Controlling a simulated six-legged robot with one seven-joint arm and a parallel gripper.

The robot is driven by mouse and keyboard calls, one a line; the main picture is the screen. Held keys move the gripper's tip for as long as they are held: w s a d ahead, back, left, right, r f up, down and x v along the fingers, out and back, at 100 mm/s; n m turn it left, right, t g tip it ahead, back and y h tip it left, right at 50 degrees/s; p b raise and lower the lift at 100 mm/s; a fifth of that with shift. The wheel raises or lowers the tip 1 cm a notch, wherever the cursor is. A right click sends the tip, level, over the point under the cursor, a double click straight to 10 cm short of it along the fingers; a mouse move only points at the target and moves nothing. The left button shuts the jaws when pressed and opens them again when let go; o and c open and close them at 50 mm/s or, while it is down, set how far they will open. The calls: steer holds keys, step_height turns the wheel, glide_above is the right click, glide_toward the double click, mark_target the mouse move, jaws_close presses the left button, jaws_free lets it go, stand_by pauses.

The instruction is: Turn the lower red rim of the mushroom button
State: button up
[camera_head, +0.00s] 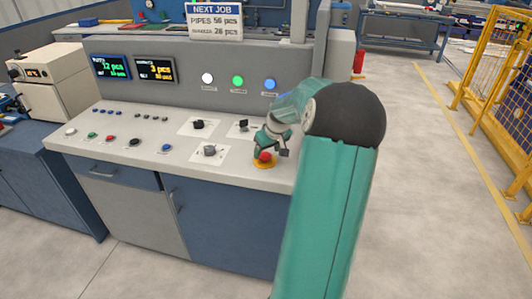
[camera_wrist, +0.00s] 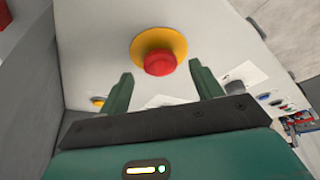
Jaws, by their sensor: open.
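The red mushroom button (camera_head: 265,156) stands on a yellow disc (camera_head: 264,164) near the right front of the sloped console top. In the wrist view the red button (camera_wrist: 160,63) shows in front of its yellow disc (camera_wrist: 148,42), between and a little beyond my gripper's two green fingers. My gripper (camera_wrist: 164,82) is open and empty, with a finger on each side of the button's line. In the head view my gripper (camera_head: 270,143) is just above and behind the button. I cannot tell whether a finger touches it. The lower rim is not distinct from the cap.
The console (camera_head: 120,130) carries small buttons at left and black rotary switches (camera_head: 198,124) on white plates. A grey knob (camera_head: 210,150) lies left of the red button. Displays and lamps line the back panel. Open floor and a yellow fence (camera_head: 497,90) are at right.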

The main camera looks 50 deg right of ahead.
steer(key=shift+x, duration=1.05)
steer(key=c, duration=1)
steer(key=shift+m, duration=0.3)
